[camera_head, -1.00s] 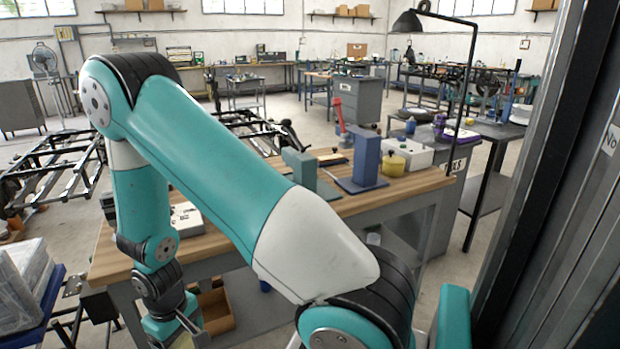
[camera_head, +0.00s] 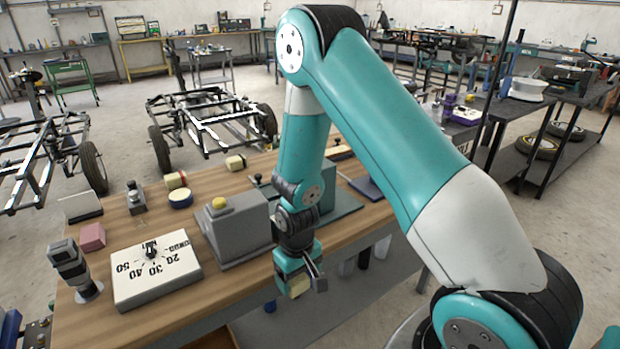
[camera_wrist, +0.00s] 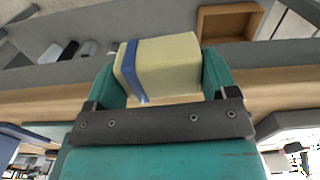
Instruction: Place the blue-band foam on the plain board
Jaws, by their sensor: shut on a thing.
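My gripper (camera_head: 303,280) is shut on the blue-band foam (camera_head: 298,288), a pale yellow block. In the wrist view the foam (camera_wrist: 171,65) sits between the teal fingers (camera_wrist: 168,88), its blue band near the left end. In the head view most of it is hidden behind the gripper. The gripper is at the front edge of the wooden bench. A dark flat board (camera_head: 372,187) and a green plate (camera_head: 345,210) lie on the bench behind my arm, partly covered. I cannot tell which is the plain board.
On the bench (camera_head: 217,290) stand a grey box with a yellow button (camera_head: 232,230), a dial box (camera_head: 153,268), a pink block (camera_head: 92,236), a red-banded block (camera_head: 175,180) and another pale block (camera_head: 235,162). An open brown box (camera_wrist: 232,20) shows in the wrist view.

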